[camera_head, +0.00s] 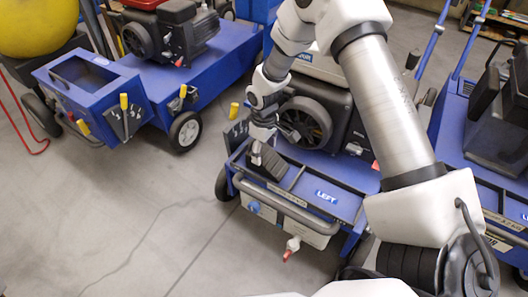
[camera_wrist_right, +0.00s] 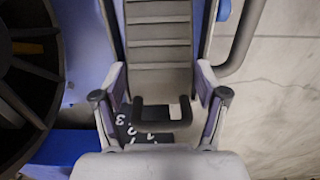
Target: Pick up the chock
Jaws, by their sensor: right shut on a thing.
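The chock (camera_head: 270,163) is a dark grey ribbed wedge at the left end of the tray on the middle blue machine. Its ribbed face (camera_wrist_right: 158,30) fills the top middle of the right wrist view, with a dark loop-shaped handle below it. My right gripper (camera_head: 257,148) reaches down onto the chock. In the right wrist view its two fingers (camera_wrist_right: 160,80) are closed against the chock's left and right sides. Whether the chock touches the tray floor is hard to tell. My left gripper is not in view.
The blue tray (camera_head: 345,201) bears a "LEFT" label, with a grey bar along its front. A dark engine wheel (camera_head: 305,122) stands close behind the gripper. Other blue machines (camera_head: 100,92) stand to the left and right. The concrete floor in front is clear.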

